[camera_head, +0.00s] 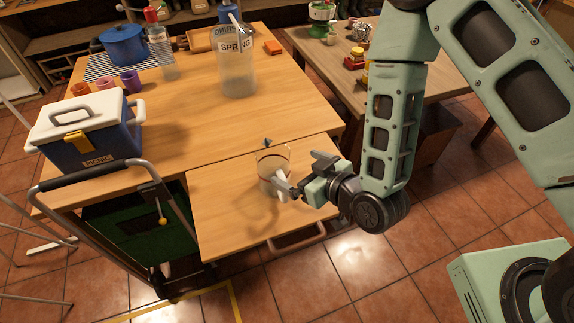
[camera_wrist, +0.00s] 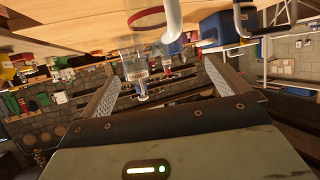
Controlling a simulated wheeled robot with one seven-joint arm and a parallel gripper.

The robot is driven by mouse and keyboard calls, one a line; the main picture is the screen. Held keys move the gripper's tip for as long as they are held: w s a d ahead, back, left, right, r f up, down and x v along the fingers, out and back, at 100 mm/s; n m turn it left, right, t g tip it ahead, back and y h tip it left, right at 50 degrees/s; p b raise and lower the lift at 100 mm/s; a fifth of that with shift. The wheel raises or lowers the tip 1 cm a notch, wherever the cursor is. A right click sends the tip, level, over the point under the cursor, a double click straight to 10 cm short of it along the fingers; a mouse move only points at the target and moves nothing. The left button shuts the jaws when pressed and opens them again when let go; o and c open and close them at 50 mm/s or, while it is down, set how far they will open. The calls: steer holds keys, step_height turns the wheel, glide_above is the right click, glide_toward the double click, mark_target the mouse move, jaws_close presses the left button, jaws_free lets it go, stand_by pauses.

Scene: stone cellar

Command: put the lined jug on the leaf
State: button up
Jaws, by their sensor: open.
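The lined jug (camera_head: 272,163) is clear glass with a reddish line near its rim and a pale handle. It appears to stand upright on the leaf (camera_head: 225,225), the wooden flap at the table's front. In the wrist view the jug (camera_wrist: 148,18) shows at the top, its pale handle hanging beside it. My gripper (camera_head: 305,175) is open, just right of the jug on its handle side. In the wrist view the space between my gripper's fingers (camera_wrist: 160,70) is empty of any held thing, and the jug lies beyond the fingertips.
On the main table (camera_head: 180,125) stand a blue-and-white cooler (camera_head: 88,140), a large bottle marked SPRING (camera_head: 236,70), a blue pot (camera_head: 124,45) and several small cups. A second table (camera_head: 330,60) is at the back right. A cart handle (camera_head: 95,170) rises at the left.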

steer(key=shift+p+v, duration=2)
steer(key=shift+p, duration=0.2)
step_height(320, 180, up, 7)
steer(key=a+n+g+h, duration=0.1)
steer(key=a+g+h, duration=0.15)
steer(key=g, duration=0.25)
steer(key=s+d+r+g+h, duration=0.2)
steer(key=s+d+r+g, duration=0.1)
steer(key=s+r, duration=0.4)
steer(key=s+d+r+g+h, duration=0.2)
steer(key=s+d+r, duration=0.2)
steer(key=s+r, duration=0.2)
steer(key=s, duration=0.2)
steer(key=shift+s+r+g+h, duration=0.35)
steer(key=shift+g, duration=0.05)
steer(key=shift+d, duration=0.1)
step_height(320, 180, down, 6)
steer(key=b, duration=0.6)
